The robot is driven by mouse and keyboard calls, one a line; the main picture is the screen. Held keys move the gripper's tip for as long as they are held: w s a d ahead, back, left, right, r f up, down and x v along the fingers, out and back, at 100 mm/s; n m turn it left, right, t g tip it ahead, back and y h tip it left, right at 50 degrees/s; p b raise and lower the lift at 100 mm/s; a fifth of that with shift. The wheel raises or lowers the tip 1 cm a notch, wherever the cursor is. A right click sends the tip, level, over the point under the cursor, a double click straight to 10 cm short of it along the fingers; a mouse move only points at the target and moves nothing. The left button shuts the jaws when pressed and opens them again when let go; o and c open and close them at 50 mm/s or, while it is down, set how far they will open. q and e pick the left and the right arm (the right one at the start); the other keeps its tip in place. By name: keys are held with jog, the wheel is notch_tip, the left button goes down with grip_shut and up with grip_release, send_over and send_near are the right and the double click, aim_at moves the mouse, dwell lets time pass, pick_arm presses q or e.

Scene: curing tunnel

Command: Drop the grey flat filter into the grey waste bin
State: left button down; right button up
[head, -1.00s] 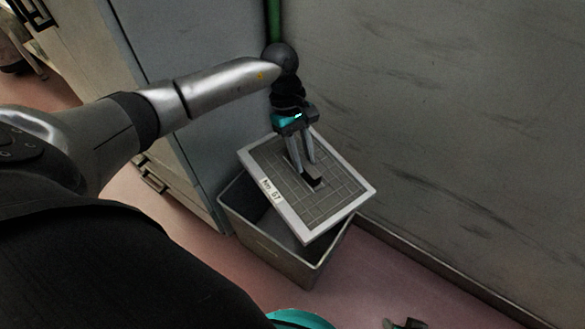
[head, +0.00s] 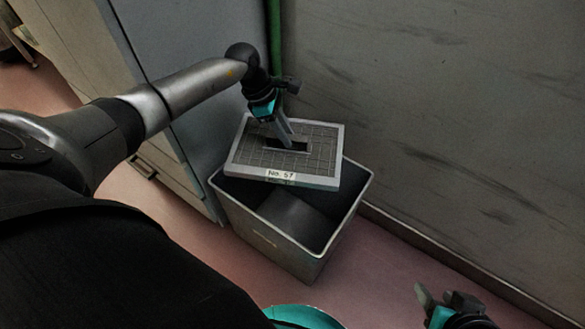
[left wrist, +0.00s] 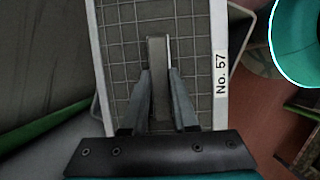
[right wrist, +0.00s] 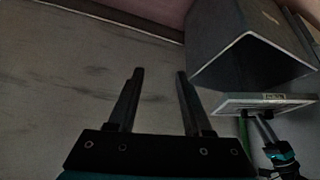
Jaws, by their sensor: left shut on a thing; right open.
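The grey flat filter (head: 250,153) is a framed panel with a grid face and a "No. 57" label. My left gripper (head: 289,140) is shut on the tab at its middle; the left wrist view shows the fingers (left wrist: 158,85) around this tab on the filter (left wrist: 120,60). The filter is over the back part of the grey waste bin (head: 265,237), whose front opening shows an empty-looking inside. My right gripper (head: 436,300) is open and empty, low at the right; its fingers (right wrist: 156,85) are apart in the right wrist view. That view also shows the bin (right wrist: 240,45) and the filter (right wrist: 250,104).
A grey wall (head: 440,120) stands behind and right of the bin. A grey cabinet (head: 165,100) is at its left, with a green vertical pipe (head: 274,40) behind. The pink floor (head: 385,270) right of the bin is clear.

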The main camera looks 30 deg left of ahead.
pick_arm(q)
jog(key=shift+f+b, duration=0.6)
jog(key=shift+f, duration=0.3)
jog(key=shift+f+b, duration=0.45)
jog(key=shift+f, duration=0.15)
jog(key=shift+f+b, duration=0.6)
jog(key=shift+f, duration=0.15)
jog(key=shift+f+b, duration=0.35)
jog(key=shift+f, duration=0.1)
pick_arm(e)
jog(key=w+a+r+t+y, duration=0.1)
jog(key=w+a+t+y, duration=0.2)
jog(key=a+t, duration=0.4)
jog(key=shift+w+a+r+y, duration=0.2)
jog(key=shift+w+a+y, duration=0.2)
jog(key=shift+a+y, duration=0.1)
pick_arm(q)
jog(key=c, duration=0.6)
grip_release()
pick_arm(e)
jog(key=shift+d, duration=0.1)
